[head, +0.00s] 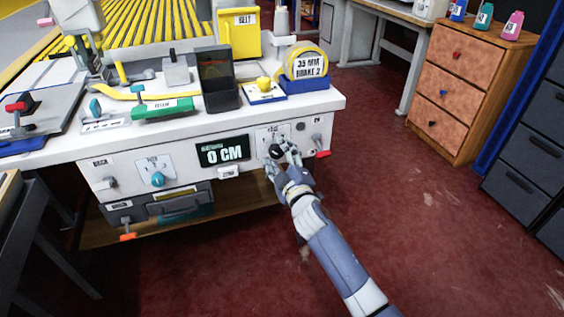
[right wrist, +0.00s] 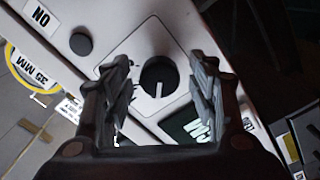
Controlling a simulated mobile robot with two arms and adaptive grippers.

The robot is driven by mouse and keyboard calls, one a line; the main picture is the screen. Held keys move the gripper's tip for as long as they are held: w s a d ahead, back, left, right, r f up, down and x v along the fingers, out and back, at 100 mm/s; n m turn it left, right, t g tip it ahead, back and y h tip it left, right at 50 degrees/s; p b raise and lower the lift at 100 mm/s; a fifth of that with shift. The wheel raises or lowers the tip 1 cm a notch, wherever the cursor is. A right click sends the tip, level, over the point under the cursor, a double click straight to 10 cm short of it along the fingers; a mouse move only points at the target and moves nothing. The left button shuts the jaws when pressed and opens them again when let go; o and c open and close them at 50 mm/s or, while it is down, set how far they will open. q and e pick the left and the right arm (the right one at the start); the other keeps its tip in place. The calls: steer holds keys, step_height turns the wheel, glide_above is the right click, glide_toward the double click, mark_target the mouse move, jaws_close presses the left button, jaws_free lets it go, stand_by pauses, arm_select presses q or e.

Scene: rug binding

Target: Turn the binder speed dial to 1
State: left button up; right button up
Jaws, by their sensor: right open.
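The speed dial is a black round knob (right wrist: 158,82) with a white pointer line on a pale plate (right wrist: 135,45) on the machine's front panel. In the head view the black knob (head: 276,151) sits right of the "0 CM" display. My right gripper (right wrist: 158,95) is open, with one finger on each side of the knob; I cannot tell whether they touch it. In the head view my right gripper (head: 284,160) is at the panel and partly covers the plate. The numbers around the knob are too small to read. My left gripper is not in view.
Left of the knob are the "0 CM" display (head: 222,151) and a teal knob (head: 158,179). A red-tipped lever (head: 322,154) is close on the right. A tape roll (head: 306,62) and several tools stand on the worktop. The red floor (head: 420,220) at right is clear.

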steer(key=v, duration=1.2)
